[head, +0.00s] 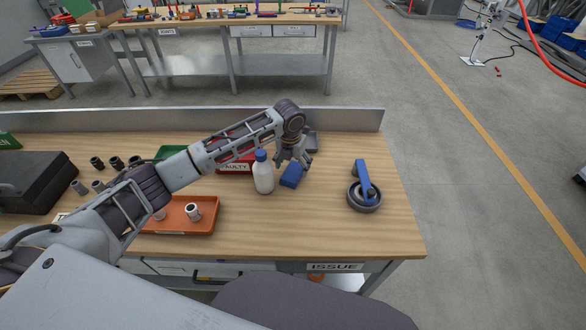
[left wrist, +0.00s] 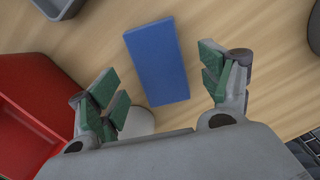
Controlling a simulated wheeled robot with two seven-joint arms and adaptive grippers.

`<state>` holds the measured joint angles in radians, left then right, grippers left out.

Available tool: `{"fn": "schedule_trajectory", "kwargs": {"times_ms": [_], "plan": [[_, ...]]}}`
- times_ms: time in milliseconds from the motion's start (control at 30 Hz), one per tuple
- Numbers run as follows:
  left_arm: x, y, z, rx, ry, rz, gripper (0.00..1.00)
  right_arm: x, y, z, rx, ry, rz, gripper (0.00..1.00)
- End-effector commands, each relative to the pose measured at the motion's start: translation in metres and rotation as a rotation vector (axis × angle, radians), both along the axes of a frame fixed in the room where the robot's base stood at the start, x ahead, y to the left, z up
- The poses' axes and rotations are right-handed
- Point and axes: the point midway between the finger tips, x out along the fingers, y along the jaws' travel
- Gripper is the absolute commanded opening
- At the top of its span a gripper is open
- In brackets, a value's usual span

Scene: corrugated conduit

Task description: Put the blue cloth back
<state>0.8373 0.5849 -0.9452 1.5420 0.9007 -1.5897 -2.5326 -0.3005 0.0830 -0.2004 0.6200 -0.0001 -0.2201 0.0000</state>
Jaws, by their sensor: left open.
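The blue cloth (head: 291,175) is a flat, folded blue block lying on the wooden workbench, just right of a white bottle with a blue cap. In the left wrist view the cloth (left wrist: 157,62) lies between and beyond my finger pads. My left gripper (head: 298,157) is open and above the bench, pointing down close to the cloth. Its two green-padded fingers (left wrist: 160,88) stand apart with nothing held between them. My right gripper is not in view.
The white bottle (head: 263,177) stands close to the left of the cloth. A red bin (head: 236,168) labelled FAULTY is behind it. An orange tray (head: 180,222) holds fittings. The bench front right is clear.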

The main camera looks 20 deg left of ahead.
Motion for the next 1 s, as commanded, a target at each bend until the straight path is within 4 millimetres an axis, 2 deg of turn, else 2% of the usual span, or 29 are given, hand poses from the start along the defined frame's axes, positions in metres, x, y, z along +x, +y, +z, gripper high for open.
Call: {"fn": "schedule_trajectory", "kwargs": {"times_ms": [400, 600, 800, 1000], "plan": [[-0.007, 0.001, 0.062, 0.001, -0.002, -0.001, 0.79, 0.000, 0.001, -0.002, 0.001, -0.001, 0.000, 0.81], [-0.010, 0.002, 0.085, 0.002, -0.002, -0.001, 0.79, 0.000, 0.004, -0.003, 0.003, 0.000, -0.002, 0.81], [-0.012, 0.002, 0.095, 0.002, 0.001, 0.000, 0.79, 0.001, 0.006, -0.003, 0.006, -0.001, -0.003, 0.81], [-0.012, 0.002, 0.096, 0.002, 0.001, 0.000, 0.79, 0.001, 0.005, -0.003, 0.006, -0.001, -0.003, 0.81]]}}
